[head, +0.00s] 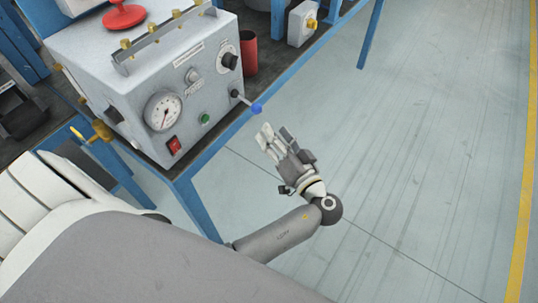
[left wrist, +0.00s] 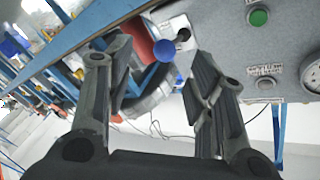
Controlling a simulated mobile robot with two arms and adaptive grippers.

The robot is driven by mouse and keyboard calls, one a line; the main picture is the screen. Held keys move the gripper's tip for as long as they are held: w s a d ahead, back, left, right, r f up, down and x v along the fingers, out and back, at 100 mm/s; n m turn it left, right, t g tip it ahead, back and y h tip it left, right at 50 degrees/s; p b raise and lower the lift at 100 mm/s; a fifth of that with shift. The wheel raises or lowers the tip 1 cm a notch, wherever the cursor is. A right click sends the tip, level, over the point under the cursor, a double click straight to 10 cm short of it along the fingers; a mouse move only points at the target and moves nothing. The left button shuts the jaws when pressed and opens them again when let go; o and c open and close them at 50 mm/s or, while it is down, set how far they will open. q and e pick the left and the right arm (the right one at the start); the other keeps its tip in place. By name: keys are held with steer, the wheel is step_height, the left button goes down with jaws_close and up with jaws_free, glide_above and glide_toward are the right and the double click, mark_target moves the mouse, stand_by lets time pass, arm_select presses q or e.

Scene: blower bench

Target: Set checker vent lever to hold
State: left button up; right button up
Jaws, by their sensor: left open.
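The grey checker box (head: 155,62) stands on a blue-framed bench. Its vent lever, with a blue ball knob (head: 256,109), sticks out from the lower right of the front panel on a short rod from a dark pivot. My left gripper (head: 273,136) is open and empty, out over the floor just below and right of the knob, apart from it. In the left wrist view the blue knob (left wrist: 163,50) appears between the two open fingers, beyond their tips. The lever's position marks cannot be read. My right gripper is not in view.
The panel also carries a gauge (head: 163,111), a red switch (head: 174,145), a green button (head: 205,118) and a black rotary knob (head: 229,61). The floor on the right is clear.

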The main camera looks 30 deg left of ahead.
arm_select(q)
steer(key=s+f+m+g+h+p, duration=0.1)
steer(key=f+m+h, duration=0.5)
steer(key=f, duration=1.5)
steer(key=shift+s+f+m+g+h+p, duration=0.15)
steer(key=shift+s+m+g+h+p, duration=0.2)
steer(key=shift+s+m+p, duration=0.6)
steer(key=shift+s+d+n, duration=0.1)
steer(key=shift+s+n, duration=0.15)
steer(key=shift+n, duration=0.1)
steer(key=shift+c, duration=0.4)
